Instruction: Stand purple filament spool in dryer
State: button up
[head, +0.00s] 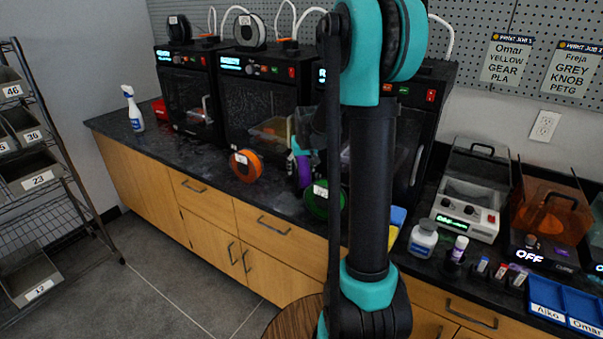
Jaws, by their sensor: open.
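The purple filament spool (304,169) stands on the black counter between an orange spool and a green spool, partly covered by my gripper. My gripper (297,162) points down at the purple spool, close to it; its fingers are small and dark here, and I cannot tell whether they touch it. It is open. The dryer appears to be the pale grey box (466,217) with knobs and a lit green display on the right part of the counter. Its clear lid (481,165) is raised.
An orange spool (246,166) and a green spool (322,201) stand close on either side. Printers (262,100) line the back. A white jar (423,239) and small bottles stand before the dryer. An orange-lidded curing box (551,215) stands right of it. My arm hides the middle counter.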

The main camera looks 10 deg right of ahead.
jog(key=shift+w+f, duration=0.2)
jog(key=shift+f, duration=0.2)
grip_shut()
dwell(0.4)
